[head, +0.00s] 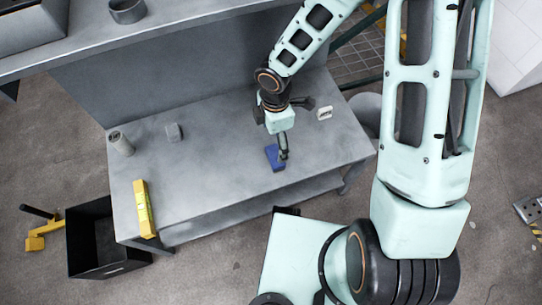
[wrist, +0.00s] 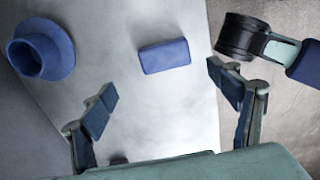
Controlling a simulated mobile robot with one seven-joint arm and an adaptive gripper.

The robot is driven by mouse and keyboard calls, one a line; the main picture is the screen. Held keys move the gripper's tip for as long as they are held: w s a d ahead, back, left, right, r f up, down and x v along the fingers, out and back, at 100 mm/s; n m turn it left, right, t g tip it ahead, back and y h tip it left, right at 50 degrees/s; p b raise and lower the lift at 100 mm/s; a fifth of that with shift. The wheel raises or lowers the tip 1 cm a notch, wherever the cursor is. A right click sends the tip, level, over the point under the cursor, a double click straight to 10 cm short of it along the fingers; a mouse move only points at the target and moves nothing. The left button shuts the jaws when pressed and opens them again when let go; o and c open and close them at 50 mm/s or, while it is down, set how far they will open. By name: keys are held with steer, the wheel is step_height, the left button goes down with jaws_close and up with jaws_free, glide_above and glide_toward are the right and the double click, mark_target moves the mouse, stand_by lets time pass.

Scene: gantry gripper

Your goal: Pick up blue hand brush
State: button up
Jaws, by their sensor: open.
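The blue hand brush (head: 273,158) lies on the grey table near its front edge, to the right of the middle, in the head view. I take the blue block (wrist: 165,56) in the wrist view to be the same thing; no bristles show. My gripper (head: 283,153) points down over the table at the brush's right side in the head view. In the wrist view my gripper (wrist: 161,84) has its two fingers spread wide with nothing between the tips. The block lies beyond them, apart from both, nearer the top of the picture.
The grey table (head: 215,180) also bears a grey cylinder (head: 121,143), a small grey block (head: 174,131), a yellow bar (head: 144,207) and a small white item (head: 324,113). A black crate (head: 95,235) stands on the floor at left. A blue flanged round object (wrist: 40,50) shows in the wrist view.

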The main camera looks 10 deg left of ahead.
mark_target(273, 156)
step_height(273, 156, down, 5)
steer(key=shift+f+b, duration=0.1)
steer(key=shift+b, duration=0.9)
steer(key=f+b, duration=0.1)
steer(key=f, duration=0.1)
steer(key=s+f+b, duration=0.1)
steer(key=f+b, duration=0.1)
steer(key=f, duration=0.1)
steer(key=shift+c, duration=0.4)
steer(key=c, duration=1.3)
steer(key=shift+r, duration=0.2)
